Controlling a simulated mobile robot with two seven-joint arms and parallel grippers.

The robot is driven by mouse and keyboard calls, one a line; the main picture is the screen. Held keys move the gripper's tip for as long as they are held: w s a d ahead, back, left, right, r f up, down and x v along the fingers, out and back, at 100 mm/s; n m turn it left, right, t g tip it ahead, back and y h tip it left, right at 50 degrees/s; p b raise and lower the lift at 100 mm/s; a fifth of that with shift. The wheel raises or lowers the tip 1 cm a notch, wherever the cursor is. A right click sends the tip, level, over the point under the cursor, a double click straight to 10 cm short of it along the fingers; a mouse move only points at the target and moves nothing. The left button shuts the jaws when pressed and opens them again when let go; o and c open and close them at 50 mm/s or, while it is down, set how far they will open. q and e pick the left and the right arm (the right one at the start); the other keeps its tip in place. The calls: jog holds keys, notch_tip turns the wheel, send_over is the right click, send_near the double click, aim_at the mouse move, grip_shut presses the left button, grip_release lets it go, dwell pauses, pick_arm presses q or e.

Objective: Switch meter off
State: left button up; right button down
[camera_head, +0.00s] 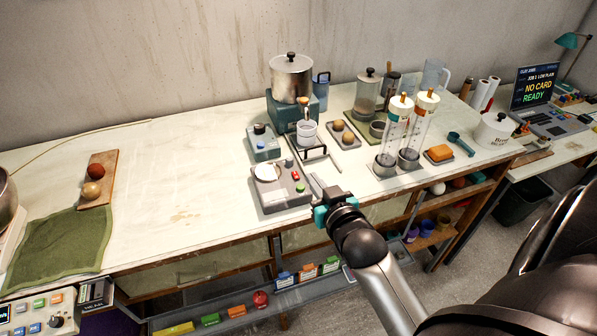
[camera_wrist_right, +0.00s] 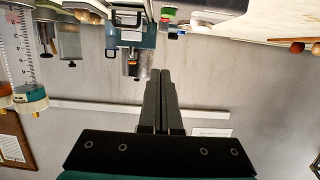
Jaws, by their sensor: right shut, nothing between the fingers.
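What looks like the meter (camera_head: 272,199) is a grey box near the front edge of the bench. It has a round white disc on top, with small green and red buttons at its right side. My right gripper (camera_head: 318,184), with a teal body, is just right of it, fingers pointing toward the back of the bench and apart from the buttons. In the right wrist view the fingers (camera_wrist_right: 161,73) are shut together and empty. A green and red button pair (camera_wrist_right: 166,16) shows at the top there. My left gripper is not in view.
Behind the box stand a small teal unit with a black knob (camera_head: 263,141), a steel pot (camera_head: 291,77) on a teal base, and a black stand (camera_head: 313,153). Tall clear cylinders (camera_head: 393,133) stand to the right. The bench's left-middle (camera_head: 180,185) is clear.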

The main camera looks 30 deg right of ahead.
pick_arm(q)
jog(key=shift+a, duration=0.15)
pick_arm(e)
jog(key=b, duration=0.1)
send_over(299, 181)
notch_tip(299, 181, down, 3)
jog(key=shift+r, duration=0.2)
notch_tip(299, 181, down, 3)
jog(key=shift+r+b, duration=0.15)
jog(key=shift+b, duration=0.4)
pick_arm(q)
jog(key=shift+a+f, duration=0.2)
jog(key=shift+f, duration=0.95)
pick_arm(e)
jog(key=shift+f, duration=0.65)
